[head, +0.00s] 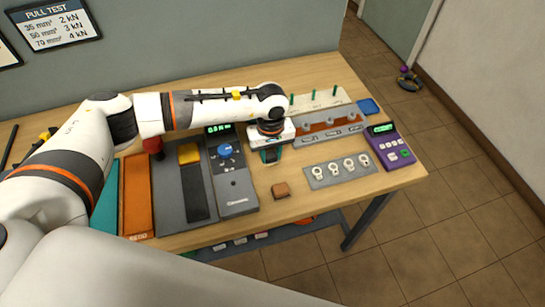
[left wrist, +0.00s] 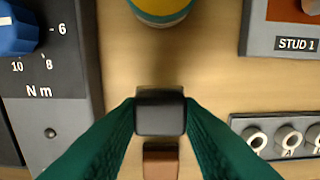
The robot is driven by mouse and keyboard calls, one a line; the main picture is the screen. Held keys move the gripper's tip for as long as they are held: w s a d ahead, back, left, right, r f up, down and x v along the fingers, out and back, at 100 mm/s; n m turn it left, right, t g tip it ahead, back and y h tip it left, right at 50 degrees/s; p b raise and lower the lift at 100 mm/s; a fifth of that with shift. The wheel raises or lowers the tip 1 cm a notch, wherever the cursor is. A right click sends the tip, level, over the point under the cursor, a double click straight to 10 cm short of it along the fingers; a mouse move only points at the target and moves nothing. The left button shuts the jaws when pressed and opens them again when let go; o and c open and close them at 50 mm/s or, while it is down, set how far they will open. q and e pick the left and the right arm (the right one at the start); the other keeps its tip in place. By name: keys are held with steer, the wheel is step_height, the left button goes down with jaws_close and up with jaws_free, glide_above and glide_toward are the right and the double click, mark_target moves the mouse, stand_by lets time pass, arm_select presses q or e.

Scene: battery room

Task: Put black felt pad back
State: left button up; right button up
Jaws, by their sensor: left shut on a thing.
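My left gripper (head: 271,157) hangs over the bare wood between the grey torque unit and the lug plate. In the left wrist view its green fingers (left wrist: 160,118) are shut on a small black block, the black felt pad (left wrist: 160,112). The pad seems to be above the table, but its exact height is hard to tell. A brown block (head: 281,190) lies on the table just in front of the gripper. It also shows in the left wrist view (left wrist: 160,162), just below the pad in the picture. My right gripper is not in view.
The grey torque unit (head: 232,180) with a blue knob stands left. A lug plate (head: 340,172) and purple meter (head: 390,146) are right. A stud rack (head: 330,133) is behind. A yellow-and-teal round thing (left wrist: 160,8) is close behind the pad.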

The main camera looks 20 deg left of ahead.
mark_target(271, 155)
arm_select(q)
step_height(271, 155, down, 2)
steer(key=shift+s+d+f+p, duration=0.1)
steer(key=shift+f+p, duration=0.1)
steer(key=shift+p, duration=0.15)
steer(key=shift+f, duration=0.4)
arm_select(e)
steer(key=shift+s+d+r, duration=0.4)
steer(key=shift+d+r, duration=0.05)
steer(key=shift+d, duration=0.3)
arm_select(q)
steer(key=shift+f, duration=0.15)
steer(key=o, duration=0.9)
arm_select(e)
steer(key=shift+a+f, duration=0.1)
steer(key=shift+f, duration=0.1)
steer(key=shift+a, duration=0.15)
